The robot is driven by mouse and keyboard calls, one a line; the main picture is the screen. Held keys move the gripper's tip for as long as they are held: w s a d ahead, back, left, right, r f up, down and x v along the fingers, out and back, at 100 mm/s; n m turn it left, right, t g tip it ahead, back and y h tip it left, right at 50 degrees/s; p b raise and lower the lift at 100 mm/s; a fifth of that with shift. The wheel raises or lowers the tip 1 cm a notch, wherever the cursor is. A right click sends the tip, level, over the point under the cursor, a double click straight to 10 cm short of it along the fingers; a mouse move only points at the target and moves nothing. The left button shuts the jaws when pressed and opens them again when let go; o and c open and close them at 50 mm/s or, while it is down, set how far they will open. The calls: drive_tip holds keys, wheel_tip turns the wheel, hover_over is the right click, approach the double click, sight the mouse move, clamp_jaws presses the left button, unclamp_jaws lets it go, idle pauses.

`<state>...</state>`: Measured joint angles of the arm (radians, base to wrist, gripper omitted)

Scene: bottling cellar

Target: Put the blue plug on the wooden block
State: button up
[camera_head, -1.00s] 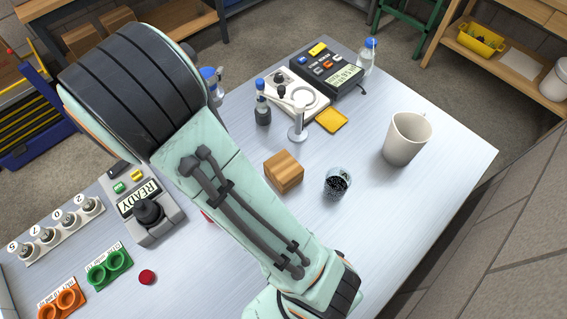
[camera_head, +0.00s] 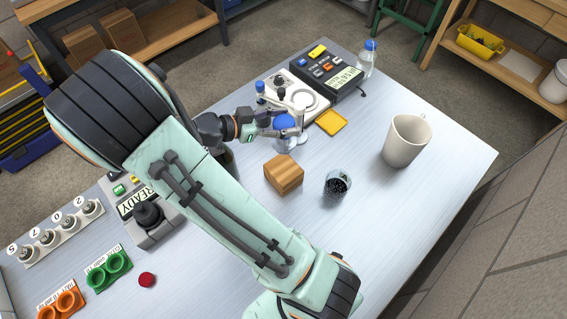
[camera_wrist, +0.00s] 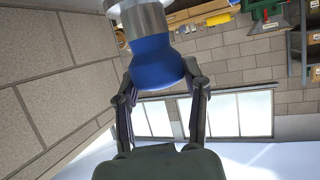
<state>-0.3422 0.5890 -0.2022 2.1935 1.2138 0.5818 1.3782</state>
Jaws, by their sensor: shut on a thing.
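The blue plug (camera_head: 284,122) is rounded and sits between the fingers of my gripper (camera_head: 276,124). In the wrist view the blue bulb (camera_wrist: 158,62) is gripped on both sides, with a silver metal part at the top of the picture, cut off by the edge. My gripper (camera_wrist: 160,88) is shut on it. In the head view it appears above the table, behind the wooden block. The wooden block (camera_head: 284,174) is a brown striped cube on the table, with a bare top. The gap between plug and table is hard to judge.
A glass with dark contents (camera_head: 337,184) stands right of the block, and a white mug (camera_head: 406,140) farther right. A white stand device, a dark keypad device (camera_head: 327,72) and a yellow pad (camera_head: 332,122) lie behind.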

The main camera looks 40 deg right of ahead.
sight(284, 146)
wheel_tip(284, 146, down, 8)
drive_tip(key=shift+f, duration=0.1)
idle(0.4)
drive_tip(key=o, duration=1.2)
drive_tip(key=shift+f, duration=0.1)
